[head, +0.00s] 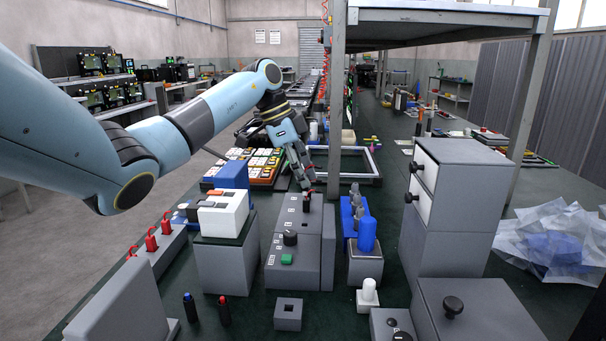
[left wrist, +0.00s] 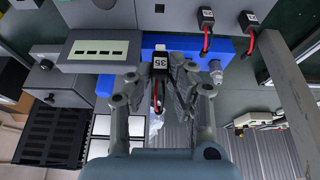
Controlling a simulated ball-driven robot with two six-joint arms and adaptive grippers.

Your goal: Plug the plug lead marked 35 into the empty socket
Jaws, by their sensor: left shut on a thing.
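My left gripper (head: 305,182) reaches down at the back of the grey console (head: 297,216). In the left wrist view its fingers (left wrist: 158,82) are shut on a dark plug with a white label reading 35 (left wrist: 158,62). A red lead shows between the fingers below it. A small dark opening (left wrist: 160,8), perhaps the empty socket, shows above the plug at the top edge. The held plug looks apart from it. Two other labelled plugs with red leads, one (left wrist: 207,17) and another (left wrist: 250,18), stand to its right. My right gripper is out of view.
A white-and-grey box (head: 222,212) stands left of the console. Blue parts (head: 366,235) stand to its right, near a grey drawer cabinet (head: 450,205).

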